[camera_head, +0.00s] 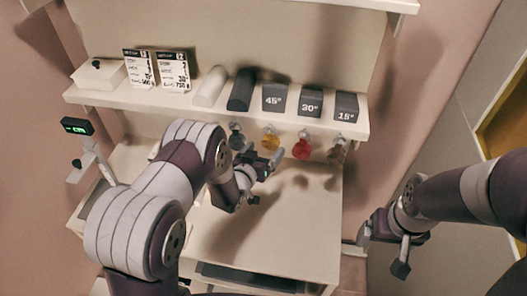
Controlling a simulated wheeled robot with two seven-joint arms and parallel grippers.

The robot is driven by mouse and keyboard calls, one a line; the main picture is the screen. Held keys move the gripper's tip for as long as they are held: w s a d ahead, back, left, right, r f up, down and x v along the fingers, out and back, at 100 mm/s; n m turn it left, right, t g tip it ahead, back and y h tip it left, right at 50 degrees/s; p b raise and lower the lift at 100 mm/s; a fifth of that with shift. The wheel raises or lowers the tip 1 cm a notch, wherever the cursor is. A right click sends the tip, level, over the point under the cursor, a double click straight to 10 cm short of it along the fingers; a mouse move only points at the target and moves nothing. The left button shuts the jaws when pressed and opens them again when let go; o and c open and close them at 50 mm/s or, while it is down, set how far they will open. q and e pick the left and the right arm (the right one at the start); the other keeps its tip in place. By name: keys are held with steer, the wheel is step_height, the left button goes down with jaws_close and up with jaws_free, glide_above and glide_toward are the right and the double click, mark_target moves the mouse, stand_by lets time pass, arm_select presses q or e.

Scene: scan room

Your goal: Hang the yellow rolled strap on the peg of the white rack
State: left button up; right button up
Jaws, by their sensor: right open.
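The yellow rolled strap (270,138) shows just below the front edge of the white rack's shelf (190,105), in line with the hanging rolls. My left gripper (268,163) is right at the strap, just below it. Whether its fingers touch or grip the strap is too small to tell. The peg by the strap is hard to make out, so I cannot tell whether the strap hangs on it. My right gripper (384,246) is open and empty at the lower right, away from the rack.
A dark roll (236,137) is left of the strap; a red roll (302,147) and a brown roll (337,152) are right of it. Dark angle blocks (310,102) and cards stand on the shelf. The white tabletop (285,225) below is mostly clear.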

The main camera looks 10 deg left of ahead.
arm_select(q)
steer(key=shift+s+a, duration=0.1)
steer(key=shift+s, duration=0.15)
steer(key=b+v, duration=0.3)
steer(key=v, duration=0.9)
steer(key=s+a+f+g+y, duration=0.4)
steer(key=s+f+g, duration=0.4)
steer(key=s+g, duration=0.15)
steer(key=s+r+g+b, duration=0.3)
steer(key=s+r+g, duration=0.1)
steer(key=r, duration=0.4)
steer(key=shift+s+d+n, duration=0.3)
steer(key=shift+s+d, duration=0.15)
steer(key=shift+s, duration=0.05)
